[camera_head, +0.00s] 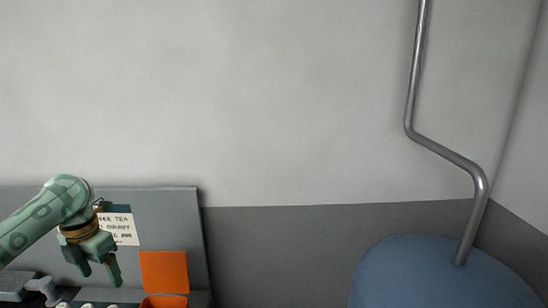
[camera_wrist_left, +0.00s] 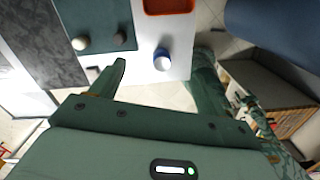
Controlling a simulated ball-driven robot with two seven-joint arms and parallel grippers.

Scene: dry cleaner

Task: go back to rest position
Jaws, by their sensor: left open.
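My left gripper (camera_head: 102,279) is at the lower left of the head view, in front of a grey panel, with its fingers pointing down. In the left wrist view my left gripper (camera_wrist_left: 158,72) is open, with its two fingers apart and nothing held between them. A small blue and white round thing (camera_wrist_left: 162,60) shows beyond the fingers on a white surface, apart from them. My right gripper is in neither view.
An orange container with a raised lid (camera_head: 164,272) stands right of the left gripper. A printed sign (camera_head: 122,228) is on the grey panel (camera_head: 170,212). A blue rounded body (camera_head: 440,280) with a bent metal pole (camera_head: 445,150) stands at the right. Bare wall fills the upper middle.

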